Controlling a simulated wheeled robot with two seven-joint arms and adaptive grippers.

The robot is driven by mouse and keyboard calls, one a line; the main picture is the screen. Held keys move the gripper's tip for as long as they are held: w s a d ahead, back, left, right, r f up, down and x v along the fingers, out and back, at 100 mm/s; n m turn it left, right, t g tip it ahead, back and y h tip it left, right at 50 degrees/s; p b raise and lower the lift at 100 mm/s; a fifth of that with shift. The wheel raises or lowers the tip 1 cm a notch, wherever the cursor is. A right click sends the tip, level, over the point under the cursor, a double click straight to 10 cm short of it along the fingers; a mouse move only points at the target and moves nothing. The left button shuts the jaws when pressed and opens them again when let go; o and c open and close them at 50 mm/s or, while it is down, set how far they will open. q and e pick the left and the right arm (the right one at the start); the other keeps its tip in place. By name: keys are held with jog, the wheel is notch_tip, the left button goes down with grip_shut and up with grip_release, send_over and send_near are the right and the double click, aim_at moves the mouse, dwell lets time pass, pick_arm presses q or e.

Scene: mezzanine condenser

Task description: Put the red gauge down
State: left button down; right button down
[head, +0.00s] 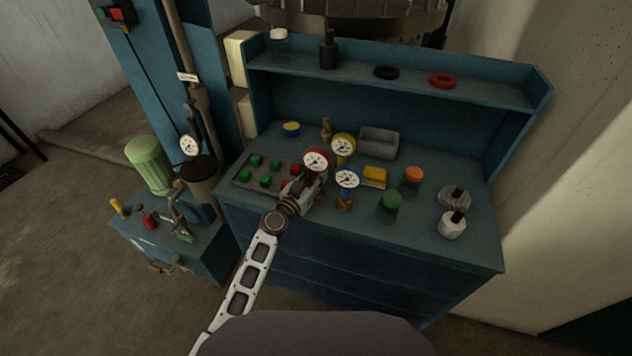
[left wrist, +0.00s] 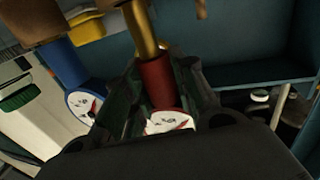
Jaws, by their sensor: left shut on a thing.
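The red gauge (head: 316,160) has a round white dial and shows over the left half of the blue workbench top. My left gripper (head: 303,187) is shut on it. In the left wrist view the gauge's red body (left wrist: 157,85) and brass stem are between the dark fingers, with part of its white dial showing below. I cannot tell whether the gauge touches the bench. A blue gauge (head: 347,179) stands close on its right, and a yellow gauge (head: 342,147) is just behind. The blue gauge also shows in the left wrist view (left wrist: 82,103). My right gripper is out of view.
Left of the gripper lies a tray (head: 240,181) with green and red pieces. A grey bin (head: 379,142), yellow block (head: 375,177), green-topped jar (head: 390,200) and metal knobs (head: 452,223) stand rightward. A shelf (head: 480,92) overhangs the back. The front right bench top has bare room.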

pick_arm(q)
jog(key=shift+f+b, duration=0.5)
jog(key=shift+f, duration=0.75)
jog(key=shift+s+f+b, duration=0.1)
jog(key=shift+f+b, duration=0.55)
jog(key=shift+b, duration=0.15)
jog(key=c, duration=1.2)
grip_release()
jog(key=shift+s+f, duration=0.15)
jog(key=shift+f, duration=0.1)
jog(key=shift+o, duration=0.2)
jog(key=shift+r, duration=0.15)
